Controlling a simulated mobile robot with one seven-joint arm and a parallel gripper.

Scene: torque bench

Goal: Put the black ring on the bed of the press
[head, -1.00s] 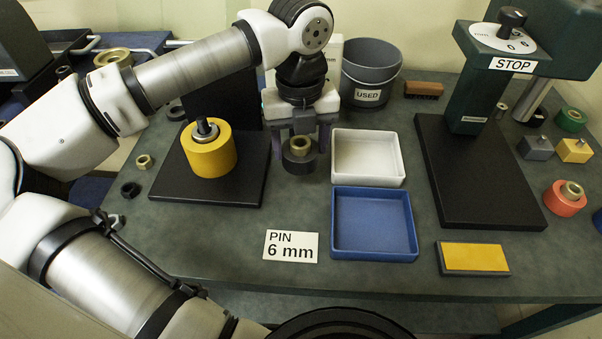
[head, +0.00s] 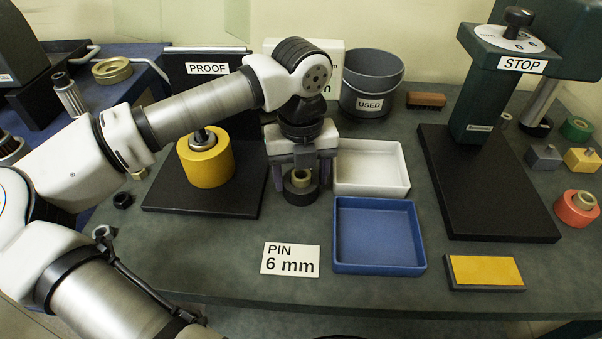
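The black ring (head: 299,195) is a thick dark ring with a brass-coloured piece in its middle. My gripper (head: 302,180) points down with one finger on each side of it and is shut on it. I cannot tell whether its underside touches the bench. It is left of the white tray and right of the black plate with the yellow ring. The press (head: 472,110) is a dark green column with a "STOP" sign at the right. Its bed (head: 485,195) is a flat black plate, clear on top.
The white tray (head: 402,190) and blue tray (head: 420,268) lie between my gripper and the press. A yellow-topped block (head: 484,271) lies before the bed. A yellow ring (head: 207,165) stands at left. A grey "USED" bucket (head: 385,85) is behind. A red ring (head: 577,210) is at right.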

